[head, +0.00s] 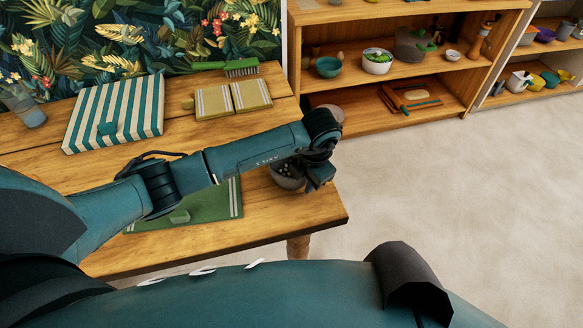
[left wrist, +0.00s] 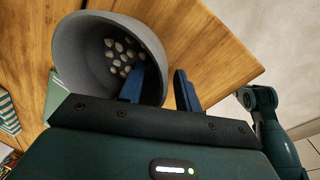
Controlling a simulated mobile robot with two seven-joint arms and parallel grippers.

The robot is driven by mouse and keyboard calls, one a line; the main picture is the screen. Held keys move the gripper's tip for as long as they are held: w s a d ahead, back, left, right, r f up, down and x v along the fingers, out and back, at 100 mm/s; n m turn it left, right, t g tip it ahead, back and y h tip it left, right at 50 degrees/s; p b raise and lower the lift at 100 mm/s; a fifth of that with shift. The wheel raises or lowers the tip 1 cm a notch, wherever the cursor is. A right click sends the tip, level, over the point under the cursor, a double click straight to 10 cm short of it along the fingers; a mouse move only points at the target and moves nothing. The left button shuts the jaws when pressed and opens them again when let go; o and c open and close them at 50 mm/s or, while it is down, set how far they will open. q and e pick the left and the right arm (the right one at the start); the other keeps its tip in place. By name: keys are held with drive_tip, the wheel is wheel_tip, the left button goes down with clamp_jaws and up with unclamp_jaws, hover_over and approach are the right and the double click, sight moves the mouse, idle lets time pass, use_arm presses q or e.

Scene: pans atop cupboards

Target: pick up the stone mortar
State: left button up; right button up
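The stone mortar is a grey, round, thick-walled bowl (head: 284,180) near the right end of the wooden table, partly hidden by my left arm. In the left wrist view the mortar (left wrist: 78,62) is large and holds several pale pebbles. My left gripper (head: 318,180) is over its right side. In the left wrist view the left gripper (left wrist: 160,90) is open, with one finger over the inside of the bowl and the other outside its right rim. The wall lies between them with a visible gap to the outer finger. My right gripper is not in view.
A green mat (head: 205,208) lies left of the mortar. The table's right edge is close. A wooden shelf (head: 350,80) with bowls stands beyond; the floor between is clear.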

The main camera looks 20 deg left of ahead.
use_arm(q)
drive_tip(key=shift+f, duration=0.15)
clamp_jaws()
idle(1.3)
drive_tip(key=shift+w, duration=0.2)
